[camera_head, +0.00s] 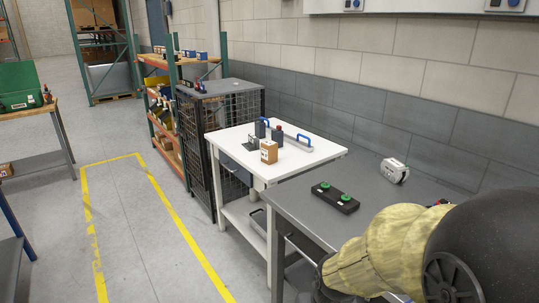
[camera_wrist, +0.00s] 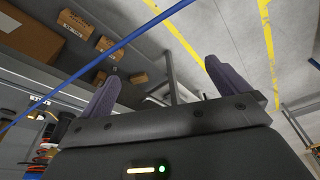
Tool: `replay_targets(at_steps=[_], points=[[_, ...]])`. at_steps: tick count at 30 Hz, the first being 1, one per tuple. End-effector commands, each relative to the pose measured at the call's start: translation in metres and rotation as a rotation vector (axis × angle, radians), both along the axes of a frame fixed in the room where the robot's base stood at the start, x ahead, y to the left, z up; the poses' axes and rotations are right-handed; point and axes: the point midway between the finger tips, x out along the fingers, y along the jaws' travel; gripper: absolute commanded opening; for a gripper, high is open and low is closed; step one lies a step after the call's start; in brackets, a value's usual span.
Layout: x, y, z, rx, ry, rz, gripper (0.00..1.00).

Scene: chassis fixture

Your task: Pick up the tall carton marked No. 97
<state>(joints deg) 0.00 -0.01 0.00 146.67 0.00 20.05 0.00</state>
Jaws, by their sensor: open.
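A small upright brown carton (camera_head: 268,151) with a pale label stands on the white table (camera_head: 310,160) in the head view. Its marking is too small to read, so I cannot tell whether it is No. 97. My gripper (camera_wrist: 161,72) shows in the wrist view, with its two dark fingers wide apart and nothing between them. The wrist view also shows a larger brown box (camera_wrist: 28,42) and several small labelled cartons, one of them this carton (camera_wrist: 76,22); their numbers are unreadable. My gripper is not visible in the head view.
A wire cage (camera_head: 228,130) stands beyond. The yellow-lined floor (camera_head: 135,220) is clear.

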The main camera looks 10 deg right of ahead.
Motion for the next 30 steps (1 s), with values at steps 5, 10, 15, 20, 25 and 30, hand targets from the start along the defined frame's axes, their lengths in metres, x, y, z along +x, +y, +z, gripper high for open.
replay_targets(at_steps=[5, 10, 15, 20, 25, 30], points=[[0.0, 0.0, 0.0, 0.0, 0.0, 0.0, 1.0], [0.0, 0.0, 0.003, 0.0, 0.0, 0.0, 0.85], [0.0, 0.0, 0.029, 0.0, 0.0, 0.0, 0.85], [0.0, 0.0, 0.065, 0.0, 0.0, 0.0, 0.85], [0.0, 0.0, 0.087, 0.0, 0.0, 0.0, 0.85], [0.0, 0.0, 0.087, 0.0, 0.0, 0.0, 0.85]])
